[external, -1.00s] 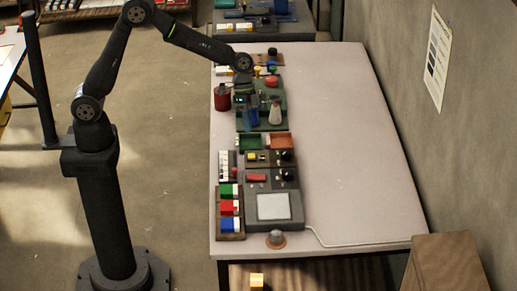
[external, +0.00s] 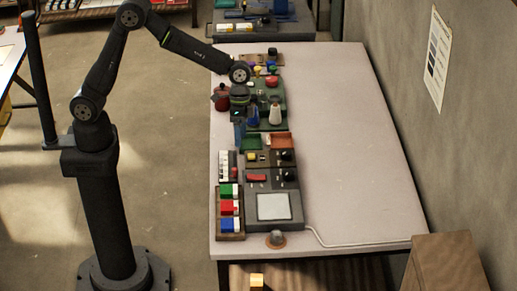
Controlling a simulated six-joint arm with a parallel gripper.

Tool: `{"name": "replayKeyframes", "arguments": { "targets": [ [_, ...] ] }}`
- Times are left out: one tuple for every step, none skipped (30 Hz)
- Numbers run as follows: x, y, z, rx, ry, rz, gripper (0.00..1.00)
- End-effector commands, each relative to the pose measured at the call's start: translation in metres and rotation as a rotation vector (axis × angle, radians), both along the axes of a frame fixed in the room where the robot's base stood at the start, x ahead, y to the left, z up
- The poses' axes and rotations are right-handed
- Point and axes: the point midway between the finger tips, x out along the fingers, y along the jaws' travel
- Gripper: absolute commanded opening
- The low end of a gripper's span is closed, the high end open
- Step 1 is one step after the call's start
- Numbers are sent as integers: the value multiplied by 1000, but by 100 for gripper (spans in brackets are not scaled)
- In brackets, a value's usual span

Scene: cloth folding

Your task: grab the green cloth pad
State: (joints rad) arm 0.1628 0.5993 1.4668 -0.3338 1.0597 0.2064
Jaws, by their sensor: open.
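A small green patch (external: 252,141) lies in the left part of a two-part tray on the table; it may be the cloth pad, but it is too small to tell. A larger green board (external: 276,90) lies behind it under several items. My gripper (external: 240,135) is open and points down at the left edge of the row of items, just left of and behind the green patch. I cannot tell whether its fingers touch anything. The arm and wrist hide part of the green board.
A red canister (external: 222,102), a blue item (external: 253,116) and a white bottle (external: 275,113) stand close to the gripper. An orange tray compartment (external: 279,141) is beside the green patch. Control boxes and colored blocks (external: 229,207) fill the near left. The table's right side (external: 345,150) is clear.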

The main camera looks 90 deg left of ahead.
Motion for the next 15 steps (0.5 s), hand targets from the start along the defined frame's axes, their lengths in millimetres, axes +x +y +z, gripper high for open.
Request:
{"name": "replayKeyframes", "arguments": {
  "targets": [
    [-8, -19, 3, 45, 16, 11, 71],
    [-12, -27, 4, 71, 26, 27, 71],
    [-17, -37, 6, 108, 34, 48, 71],
    [-20, -44, 7, 133, 37, 67, 71],
    [-23, -51, 9, 157, 39, 83, 71],
    [-27, -58, 11, 187, 40, 105, 71],
    [-30, -63, 12, 207, 39, 120, 71],
    [-32, -68, 13, 224, 37, 135, 71],
    [-35, -73, 15, 244, 34, 153, 71],
    [-36, -76, 16, 257, 31, 165, 71],
    [-38, -78, 17, 267, 29, 176, 71],
    [-39, -81, 17, 278, 26, 186, 71],
    [-40, -82, 18, 285, 24, 193, 71],
    [-41, -83, 17, 289, 24, 199, 71],
    [-41, -84, 15, 292, 23, 203, 71]
  ]
}}
